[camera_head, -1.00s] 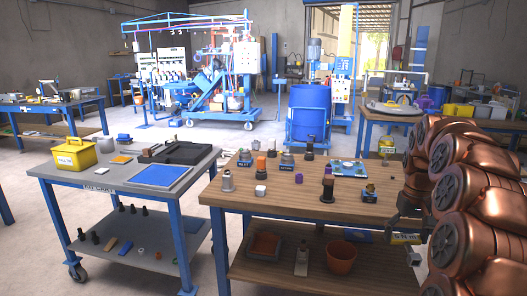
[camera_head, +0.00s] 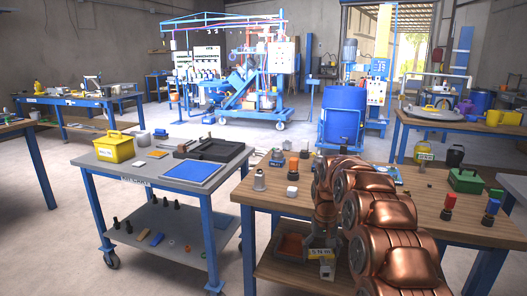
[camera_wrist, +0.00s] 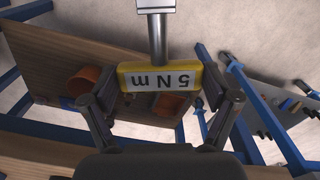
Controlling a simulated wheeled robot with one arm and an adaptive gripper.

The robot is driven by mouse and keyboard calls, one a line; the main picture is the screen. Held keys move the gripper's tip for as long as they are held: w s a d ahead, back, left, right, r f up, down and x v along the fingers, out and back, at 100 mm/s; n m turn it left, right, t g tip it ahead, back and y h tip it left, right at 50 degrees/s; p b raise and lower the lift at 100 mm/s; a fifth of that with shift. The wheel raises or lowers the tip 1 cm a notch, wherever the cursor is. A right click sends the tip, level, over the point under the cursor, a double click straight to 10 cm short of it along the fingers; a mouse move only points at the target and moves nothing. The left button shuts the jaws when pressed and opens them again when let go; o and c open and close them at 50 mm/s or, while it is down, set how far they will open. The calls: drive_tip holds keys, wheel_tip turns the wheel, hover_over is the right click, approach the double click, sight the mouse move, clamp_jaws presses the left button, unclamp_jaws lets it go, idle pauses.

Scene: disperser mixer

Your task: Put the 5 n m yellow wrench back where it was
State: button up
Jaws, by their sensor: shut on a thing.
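The yellow wrench (camera_wrist: 160,77) has a yellow block with a white "5 N m" label and a grey metal shaft. In the wrist view it lies between the two fingers of my gripper (camera_wrist: 160,100), which is shut on the block's two ends. The shaft points to the top of that view. In the head view the label of the wrench (camera_head: 320,253) shows below my copper-coloured arm, in front of the wooden table's edge. My gripper (camera_head: 325,228) is partly hidden there by my arm.
The wooden table (camera_head: 460,222) holds several small parts and a green box (camera_head: 465,181). At left, a grey cart (camera_head: 165,177) carries a yellow box (camera_head: 115,148), a black tray (camera_head: 215,149) and a blue mat (camera_head: 197,173). A gap of floor lies between cart and table.

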drive_tip(key=shift+s+d+r+p, duration=0.25)
drive_tip(key=shift+r+p, duration=0.1)
drive_tip(key=shift+r, duration=0.15)
drive_tip(key=shift+s+d+r+p, duration=0.1)
drive_tip(key=shift+s+r+p, duration=0.2)
drive_tip(key=shift+r, duration=0.2)
drive_tip(key=s+r+p, duration=0.9)
drive_tip(key=r+p, duration=0.1)
drive_tip(key=p, duration=0.4)
drive_tip(key=shift+s+a+r, duration=0.15)
drive_tip(key=shift+s+r, duration=0.15)
drive_tip(key=shift+s, duration=0.05)
